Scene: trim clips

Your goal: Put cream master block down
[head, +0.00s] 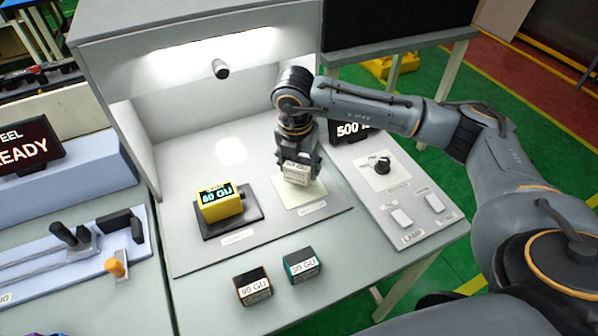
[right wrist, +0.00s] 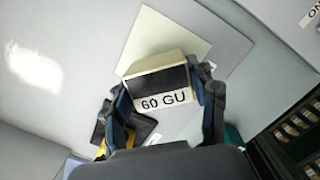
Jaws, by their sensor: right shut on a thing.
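The cream master block (head: 296,172) is between the fingers of my right gripper (head: 298,165), which is shut on it. In the right wrist view the block (right wrist: 163,82) shows a dark top face and a "60 GU" label, with fingers of my right gripper (right wrist: 165,100) on both sides. The block is over the pale cream square pad (head: 308,194); I cannot tell whether it touches the pad. The pad also shows in the right wrist view (right wrist: 165,38). My left gripper is not in view.
A yellow meter (head: 220,204) reading "60 GU" sits on a dark mat (head: 250,217) left of the pad. A brown "95 GU" block (head: 253,286) and a teal "20 GU" block (head: 302,265) stand at the front. A switch panel (head: 395,190) is at right.

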